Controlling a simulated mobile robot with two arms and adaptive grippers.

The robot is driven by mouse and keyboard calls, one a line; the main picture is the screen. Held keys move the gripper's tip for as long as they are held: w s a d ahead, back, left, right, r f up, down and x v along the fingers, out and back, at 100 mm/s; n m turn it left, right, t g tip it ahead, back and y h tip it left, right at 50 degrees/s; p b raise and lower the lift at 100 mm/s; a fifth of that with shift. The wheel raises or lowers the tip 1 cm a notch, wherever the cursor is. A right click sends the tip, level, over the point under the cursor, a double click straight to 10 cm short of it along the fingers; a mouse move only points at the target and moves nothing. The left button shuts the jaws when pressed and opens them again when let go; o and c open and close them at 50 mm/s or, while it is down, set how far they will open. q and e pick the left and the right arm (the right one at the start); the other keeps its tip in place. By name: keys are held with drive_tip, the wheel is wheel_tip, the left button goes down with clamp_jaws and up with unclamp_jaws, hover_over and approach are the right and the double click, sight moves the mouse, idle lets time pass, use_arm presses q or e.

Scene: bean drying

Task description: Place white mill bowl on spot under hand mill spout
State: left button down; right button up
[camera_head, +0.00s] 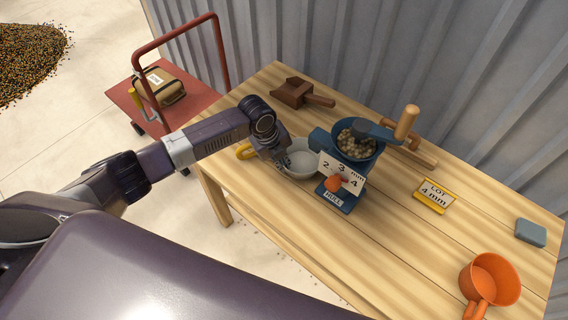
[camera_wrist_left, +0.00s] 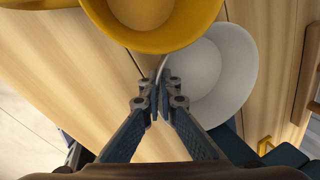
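The white mill bowl (camera_head: 301,161) is on or just above the table, directly left of the blue hand mill (camera_head: 345,190); I cannot tell if it touches the table. My left gripper (camera_head: 282,162) is at the bowl's left rim. In the left wrist view, its fingers (camera_wrist_left: 160,97) are closed together on the rim of the white bowl (camera_wrist_left: 215,80). My right gripper is out of view.
A yellow bowl (camera_head: 244,152) is left of my gripper and close to it in the left wrist view (camera_wrist_left: 165,38). A lot card (camera_head: 434,196), grey block (camera_head: 530,233) and orange scoop (camera_head: 490,280) are to the right.

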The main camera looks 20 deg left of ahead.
use_arm(q)
drive_tip(key=c, duration=2.2)
unclamp_jaws()
drive_tip(key=shift+o, duration=0.2)
drive_tip(key=v, duration=1.2)
drive_tip(key=shift+b, duration=0.45)
drive_tip(key=shift+d+r, duration=0.1)
